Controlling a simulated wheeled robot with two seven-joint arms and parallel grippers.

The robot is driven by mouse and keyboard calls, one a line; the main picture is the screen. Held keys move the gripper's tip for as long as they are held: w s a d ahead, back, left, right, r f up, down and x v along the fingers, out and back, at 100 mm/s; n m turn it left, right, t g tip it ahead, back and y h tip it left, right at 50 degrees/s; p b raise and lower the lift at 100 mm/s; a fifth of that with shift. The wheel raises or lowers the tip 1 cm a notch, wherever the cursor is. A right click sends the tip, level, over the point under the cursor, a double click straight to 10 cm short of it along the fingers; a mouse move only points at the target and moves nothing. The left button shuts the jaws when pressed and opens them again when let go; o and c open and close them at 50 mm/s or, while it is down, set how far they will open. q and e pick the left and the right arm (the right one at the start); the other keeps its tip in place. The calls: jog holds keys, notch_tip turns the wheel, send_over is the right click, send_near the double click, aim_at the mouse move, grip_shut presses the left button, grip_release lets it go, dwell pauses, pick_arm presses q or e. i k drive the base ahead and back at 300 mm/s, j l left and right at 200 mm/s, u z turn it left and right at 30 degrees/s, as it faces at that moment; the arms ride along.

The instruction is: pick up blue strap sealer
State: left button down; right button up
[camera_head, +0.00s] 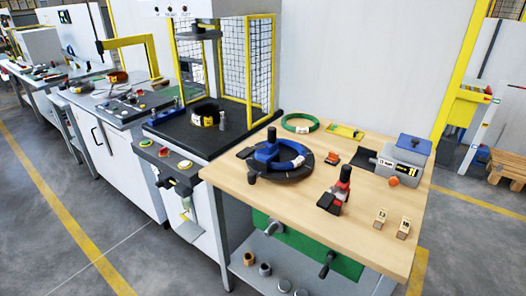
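A blue tool with dark parts (266,153), which looks like the blue strap sealer, rests at the black round ring (285,174) on the wooden table (260,205). A light coil piece lies beside it on the ring. A second hand tool, red and black (335,193), stands on the table to the right. Neither of my grippers shows in this view.
A green ring (300,116) lies at the table's back edge. A grey device with a blue top (405,152) stands at the right. Small tagged blocks (381,217) sit near the front right. A black-topped machine with yellow mesh guards (260,62) adjoins the left.

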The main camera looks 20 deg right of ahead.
aim_at(271, 153)
jog(key=i+j+z, duration=0.4)
jog(key=i+j, duration=0.3)
jog(key=i, duration=0.1)
